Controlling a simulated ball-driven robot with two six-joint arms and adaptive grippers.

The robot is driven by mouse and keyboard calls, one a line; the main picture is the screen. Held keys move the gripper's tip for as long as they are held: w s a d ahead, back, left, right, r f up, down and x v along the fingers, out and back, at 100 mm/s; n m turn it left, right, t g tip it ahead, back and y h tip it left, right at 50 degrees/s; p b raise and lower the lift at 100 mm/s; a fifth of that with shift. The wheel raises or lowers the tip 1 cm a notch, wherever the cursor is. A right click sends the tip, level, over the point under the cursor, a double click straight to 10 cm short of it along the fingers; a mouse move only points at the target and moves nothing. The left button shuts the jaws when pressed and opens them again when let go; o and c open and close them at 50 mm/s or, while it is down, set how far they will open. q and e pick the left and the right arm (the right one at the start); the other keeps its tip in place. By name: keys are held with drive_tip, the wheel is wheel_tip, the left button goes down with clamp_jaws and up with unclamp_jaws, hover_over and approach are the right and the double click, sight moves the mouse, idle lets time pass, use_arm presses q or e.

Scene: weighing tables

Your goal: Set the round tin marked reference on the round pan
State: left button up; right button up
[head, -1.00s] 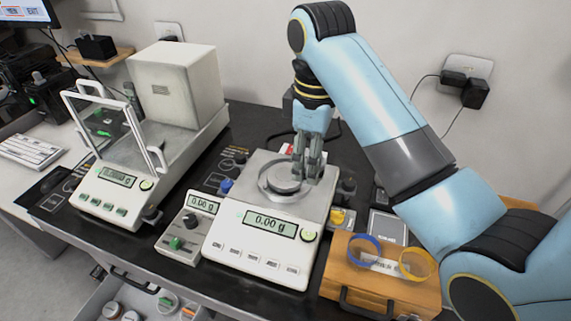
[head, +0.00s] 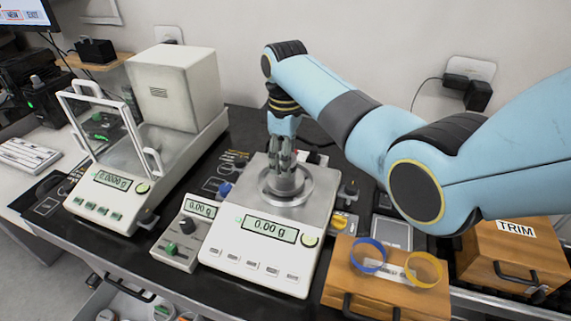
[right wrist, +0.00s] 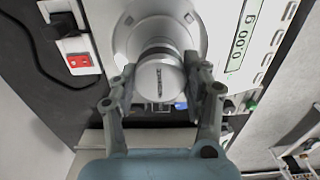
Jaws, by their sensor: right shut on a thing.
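My right gripper (head: 286,160) points down over the round pan (head: 306,188) of the middle balance. In the right wrist view its two fingers (right wrist: 161,88) are shut on a round silver tin (right wrist: 159,82) with small dark lettering on its face, too small to read. The pan's pale round rim (right wrist: 196,36) shows behind the tin. In the head view the fingers mostly hide the tin; I cannot tell whether it touches the pan. The balance display (head: 270,230) reads 0.00 g. My left gripper is not in view.
A balance with a glass-fronted draft shield (head: 105,130) stands left. A small meter box (head: 186,232) sits beside the middle balance. A wooden box (head: 365,290) with a blue ring (head: 368,254) and yellow ring (head: 424,269) is front right; a TRIM box (head: 515,250) is farther right.

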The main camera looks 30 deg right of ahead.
drive_tip(key=shift+f, duration=1)
drive_tip(key=shift+f, duration=0.15)
drive_tip(key=o, duration=1.2)
wheel_tip(320, 180, up, 12)
drive_tip(key=shift+r+b, duration=0.15)
drive_tip(key=shift+b, duration=0.15)
